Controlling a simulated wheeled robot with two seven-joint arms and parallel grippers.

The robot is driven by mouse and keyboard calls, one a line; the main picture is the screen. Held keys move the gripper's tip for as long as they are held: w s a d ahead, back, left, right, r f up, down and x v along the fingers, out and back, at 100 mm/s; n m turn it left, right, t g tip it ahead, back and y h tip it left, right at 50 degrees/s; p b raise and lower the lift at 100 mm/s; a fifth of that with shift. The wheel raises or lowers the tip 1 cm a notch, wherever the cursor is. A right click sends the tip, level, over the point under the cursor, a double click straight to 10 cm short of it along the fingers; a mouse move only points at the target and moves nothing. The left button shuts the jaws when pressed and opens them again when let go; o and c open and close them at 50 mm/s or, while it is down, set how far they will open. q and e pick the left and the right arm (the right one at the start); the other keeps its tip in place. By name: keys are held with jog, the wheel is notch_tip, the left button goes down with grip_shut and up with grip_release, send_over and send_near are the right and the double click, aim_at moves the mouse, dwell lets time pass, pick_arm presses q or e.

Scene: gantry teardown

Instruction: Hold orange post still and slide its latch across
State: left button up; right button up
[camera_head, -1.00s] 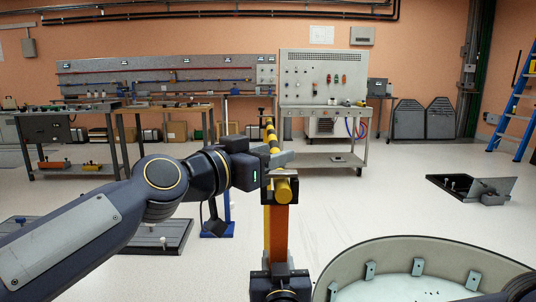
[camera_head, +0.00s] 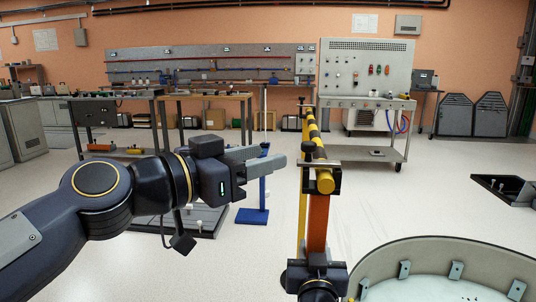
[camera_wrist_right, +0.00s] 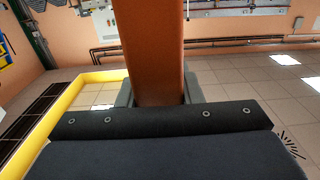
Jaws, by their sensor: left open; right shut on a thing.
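The orange post (camera_head: 318,222) stands upright right of centre in the head view. It also fills the middle of the right wrist view (camera_wrist_right: 150,50). At its top, a dark bracket holds the yellow end of a yellow-and-black beam (camera_head: 325,183). A thin silver bar, seemingly the latch (camera_head: 320,163), lies across above that end, with a black knob behind it. My right gripper (camera_head: 316,272) is shut on the post below; its fingers flank the post in the wrist view. My left gripper (camera_head: 270,160) is open and empty, left of the post top and apart from it.
A blue stand (camera_head: 252,214) and a dark floor plate (camera_head: 180,222) are behind my left arm. A large pale round tub (camera_head: 450,245) is at lower right. Workbenches and a grey control panel (camera_head: 367,75) line the back. The floor between is mostly clear.

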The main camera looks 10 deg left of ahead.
jog(key=o, duration=1.2)
